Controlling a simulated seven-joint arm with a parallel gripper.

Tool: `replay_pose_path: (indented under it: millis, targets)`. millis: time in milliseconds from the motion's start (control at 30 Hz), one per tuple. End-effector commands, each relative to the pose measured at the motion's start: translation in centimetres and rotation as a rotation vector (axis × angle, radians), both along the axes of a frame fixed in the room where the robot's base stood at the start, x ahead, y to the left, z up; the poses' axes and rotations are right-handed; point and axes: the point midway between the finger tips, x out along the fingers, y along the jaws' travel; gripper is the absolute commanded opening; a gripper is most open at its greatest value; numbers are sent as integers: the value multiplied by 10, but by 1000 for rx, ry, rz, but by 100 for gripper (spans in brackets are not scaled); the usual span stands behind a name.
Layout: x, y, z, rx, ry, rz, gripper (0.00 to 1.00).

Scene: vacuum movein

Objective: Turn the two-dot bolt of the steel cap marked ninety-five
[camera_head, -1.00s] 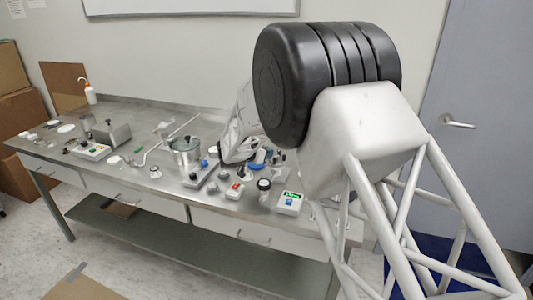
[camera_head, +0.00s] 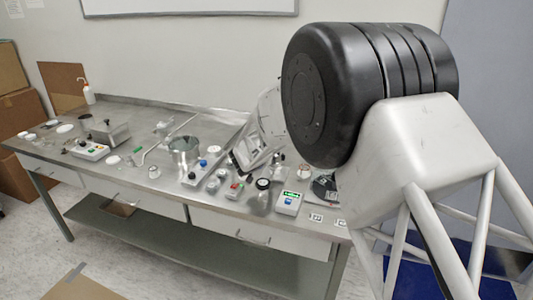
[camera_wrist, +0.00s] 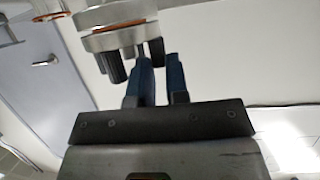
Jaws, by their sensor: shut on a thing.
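In the wrist view a steel cap (camera_wrist: 118,38) with a copper-coloured ring hangs at the top, partly cut off by the frame. Dark bolts stick out of its underside: one dark bolt (camera_wrist: 115,67) stands left of my fingers, and another dark bolt (camera_wrist: 157,51) sits between the fingertips. My gripper (camera_wrist: 158,62) has blue fingers and is shut on that second bolt. The dots on the bolts and the cap's number cannot be read. In the head view my arm hides much of the bench's right end, and I cannot make out the cap there.
The steel bench (camera_head: 225,115) carries a metal pot (camera_head: 184,150), a box with a green display (camera_head: 289,203), a button box (camera_head: 90,151) and several small parts. Two white tags (camera_head: 316,217) lie at the right front edge. The back middle is fairly clear.

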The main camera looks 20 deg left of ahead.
Motion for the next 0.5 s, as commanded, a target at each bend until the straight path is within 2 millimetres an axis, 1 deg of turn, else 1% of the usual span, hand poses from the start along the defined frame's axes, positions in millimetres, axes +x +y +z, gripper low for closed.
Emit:
replay_pose_path:
  millis: [300,333,367,400,500]
  targets:
    - [0,0,1,0,-2,5,0]
    - [0,0,1,-1,-2,4,18]
    - [0,0,1,-1,-2,4,23]
    - [0,0,1,-1,-2,4,26]
    - [0,0,1,0,-1,4,26]
